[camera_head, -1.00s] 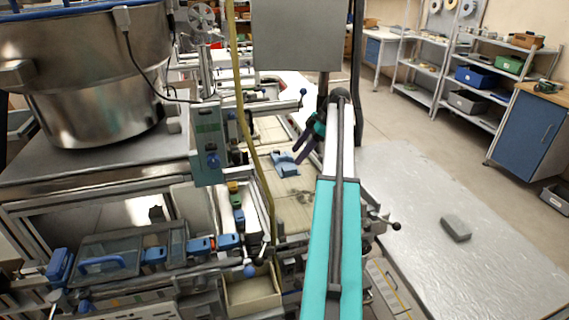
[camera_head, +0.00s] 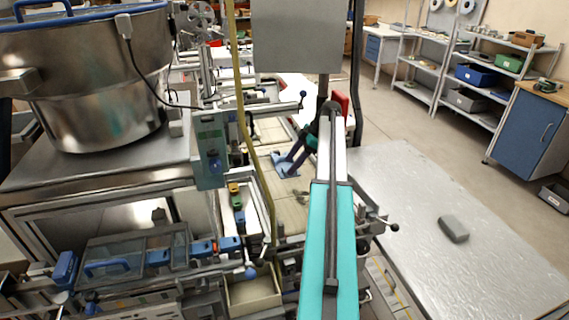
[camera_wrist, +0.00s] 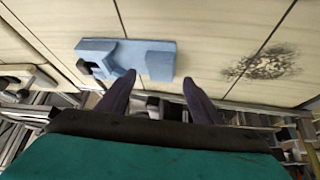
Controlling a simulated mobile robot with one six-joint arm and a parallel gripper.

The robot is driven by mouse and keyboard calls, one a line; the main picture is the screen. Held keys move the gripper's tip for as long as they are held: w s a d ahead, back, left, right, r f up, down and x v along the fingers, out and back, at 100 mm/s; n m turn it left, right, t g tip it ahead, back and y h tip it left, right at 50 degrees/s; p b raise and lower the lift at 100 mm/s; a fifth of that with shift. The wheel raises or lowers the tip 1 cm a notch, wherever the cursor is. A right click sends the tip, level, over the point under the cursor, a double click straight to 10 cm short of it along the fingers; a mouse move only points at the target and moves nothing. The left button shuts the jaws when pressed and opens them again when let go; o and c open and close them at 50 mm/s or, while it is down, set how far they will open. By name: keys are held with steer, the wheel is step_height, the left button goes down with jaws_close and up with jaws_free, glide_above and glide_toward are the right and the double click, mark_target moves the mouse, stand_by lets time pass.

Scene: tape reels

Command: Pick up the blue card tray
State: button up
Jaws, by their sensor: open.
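The blue card tray (camera_wrist: 122,57) lies on the pale panelled surface in the wrist view, a light blue block with a dark part near its left end. In the head view the tray (camera_head: 285,166) is partly covered by my gripper. My gripper (camera_wrist: 157,82) is open and empty, its two dark fingers pointing toward the surface. The left fingertip shows close to the tray's near edge and the right fingertip lies to the right of the tray. I cannot tell whether a finger touches it.
A dark speckled patch (camera_wrist: 262,64) marks the surface right of the tray. A yellow hose (camera_head: 246,130) hangs left of the arm. A large steel bowl (camera_head: 95,85) stands at left. A wide grey surface (camera_head: 410,220) with one grey block (camera_head: 453,228) lies at right.

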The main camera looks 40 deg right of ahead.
steer(key=shift+p+x, duration=0.3)
steer(key=shift+x, duration=0.9)
steer(key=c, duration=1.3)
